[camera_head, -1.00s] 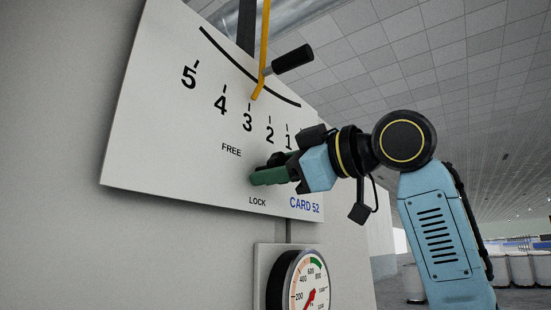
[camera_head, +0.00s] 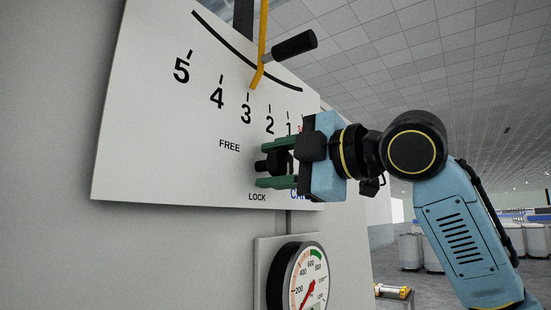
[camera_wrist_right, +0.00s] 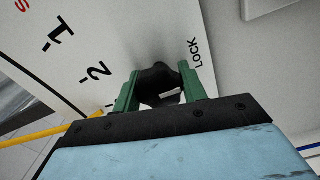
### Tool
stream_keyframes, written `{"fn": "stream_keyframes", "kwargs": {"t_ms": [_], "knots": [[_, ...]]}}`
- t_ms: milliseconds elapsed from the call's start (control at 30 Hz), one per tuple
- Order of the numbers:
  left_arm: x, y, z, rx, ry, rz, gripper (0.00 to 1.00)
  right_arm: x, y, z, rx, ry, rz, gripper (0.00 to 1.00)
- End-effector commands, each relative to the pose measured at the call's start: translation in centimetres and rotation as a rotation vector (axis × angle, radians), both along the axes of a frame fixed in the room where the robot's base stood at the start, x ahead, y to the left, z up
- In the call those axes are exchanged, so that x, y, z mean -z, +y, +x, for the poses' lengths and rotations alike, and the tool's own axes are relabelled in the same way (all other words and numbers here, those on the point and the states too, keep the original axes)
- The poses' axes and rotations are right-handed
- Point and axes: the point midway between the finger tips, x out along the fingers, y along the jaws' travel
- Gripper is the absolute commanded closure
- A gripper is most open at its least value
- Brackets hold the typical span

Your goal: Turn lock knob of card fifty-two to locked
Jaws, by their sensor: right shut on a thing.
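The lock knob (camera_head: 267,165) is a black knob on the white scale plate (camera_head: 160,150), between the words FREE (camera_head: 230,145) and LOCK (camera_head: 257,197). My right gripper (camera_head: 262,166) is shut on it, one green finger above and one below. The right wrist view shows the knob (camera_wrist_right: 157,77) between the green fingers (camera_wrist_right: 160,90), with the word LOCK (camera_wrist_right: 195,53) beside one finger. The direction of the knob's pointer cannot be made out. The blue CARD 52 label (camera_head: 297,194) is mostly hidden behind my gripper. My left gripper is not in view.
Above the knob, a yellow pointer (camera_head: 261,55) with a black-gripped lever (camera_head: 294,44) stands near 3 on the scale. A round pressure gauge (camera_head: 308,282) sits below the plate. Open floor with white cans (camera_head: 410,250) lies at the right.

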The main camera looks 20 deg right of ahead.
Motion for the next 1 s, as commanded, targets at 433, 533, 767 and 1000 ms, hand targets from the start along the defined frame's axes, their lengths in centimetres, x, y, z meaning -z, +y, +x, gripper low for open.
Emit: {"fn": "stream_keyframes", "kwargs": {"t_ms": [433, 533, 767, 1000], "knots": [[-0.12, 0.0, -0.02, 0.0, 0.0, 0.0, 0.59, 0.04, 0.03, -0.02, 0.0, -0.013, -0.019, 0.81], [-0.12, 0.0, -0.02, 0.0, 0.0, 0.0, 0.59, 0.05, 0.04, -0.03, 0.0, -0.013, -0.018, 0.57], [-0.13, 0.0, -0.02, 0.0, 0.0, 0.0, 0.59, 0.03, 0.04, -0.02, 0.0, -0.012, -0.017, 0.37], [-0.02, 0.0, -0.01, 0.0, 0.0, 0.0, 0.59, 0.03, -0.12, -0.18, 0.0, -0.012, -0.016, 0.37]]}}
